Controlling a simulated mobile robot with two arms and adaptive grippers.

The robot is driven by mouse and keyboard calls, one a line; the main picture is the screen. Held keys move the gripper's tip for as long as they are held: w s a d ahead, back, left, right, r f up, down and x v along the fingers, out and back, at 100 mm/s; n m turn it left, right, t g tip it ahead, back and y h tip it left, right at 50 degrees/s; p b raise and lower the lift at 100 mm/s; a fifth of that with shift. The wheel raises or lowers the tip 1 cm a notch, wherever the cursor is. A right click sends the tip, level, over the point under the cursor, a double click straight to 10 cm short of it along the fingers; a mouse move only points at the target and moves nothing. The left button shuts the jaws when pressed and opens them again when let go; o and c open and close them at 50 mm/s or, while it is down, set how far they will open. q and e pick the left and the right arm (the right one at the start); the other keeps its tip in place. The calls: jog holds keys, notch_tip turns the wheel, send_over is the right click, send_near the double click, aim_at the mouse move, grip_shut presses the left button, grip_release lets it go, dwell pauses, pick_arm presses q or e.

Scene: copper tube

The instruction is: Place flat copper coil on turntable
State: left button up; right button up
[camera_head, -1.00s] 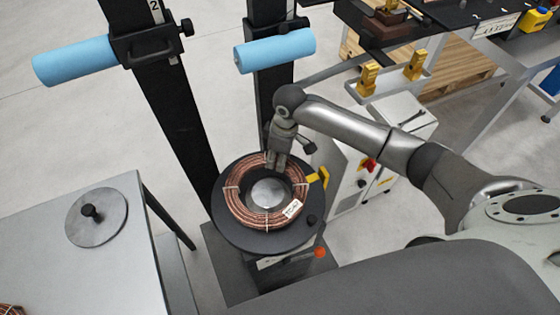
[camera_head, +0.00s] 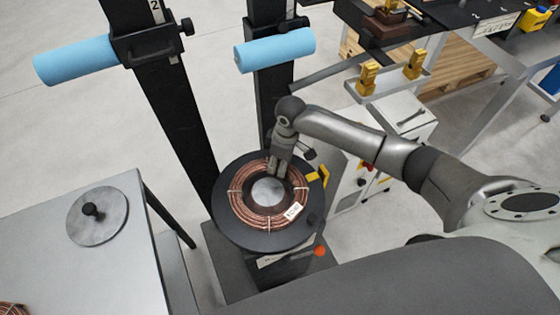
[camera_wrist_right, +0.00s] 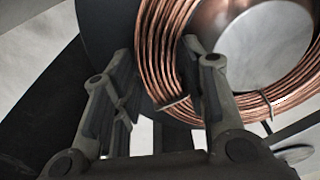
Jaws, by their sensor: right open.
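A flat copper coil (camera_head: 240,208) lies on the black round turntable (camera_head: 232,235), around the grey centre hub (camera_head: 269,191). A white tag is on the coil's near right side. My right gripper (camera_head: 278,170) is at the coil's far edge, pointing down. In the right wrist view its two fingers (camera_wrist_right: 160,100) are apart, with the coil's band (camera_wrist_right: 165,55) passing at and between the tips. I cannot tell whether either finger touches the coil. My left gripper is not in view.
A grey table (camera_head: 110,270) at the left holds a round metal lid with a black knob (camera_head: 95,214); part of another coil (camera_head: 12,309) shows at its near edge. Black posts with blue rollers (camera_head: 275,50) stand behind the turntable. A yellow bracket (camera_head: 319,178) sits at its right.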

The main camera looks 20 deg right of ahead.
notch_tip(320, 180, up, 12)
jog(key=d+b, duration=0.1)
jog(key=shift+s, duration=0.45)
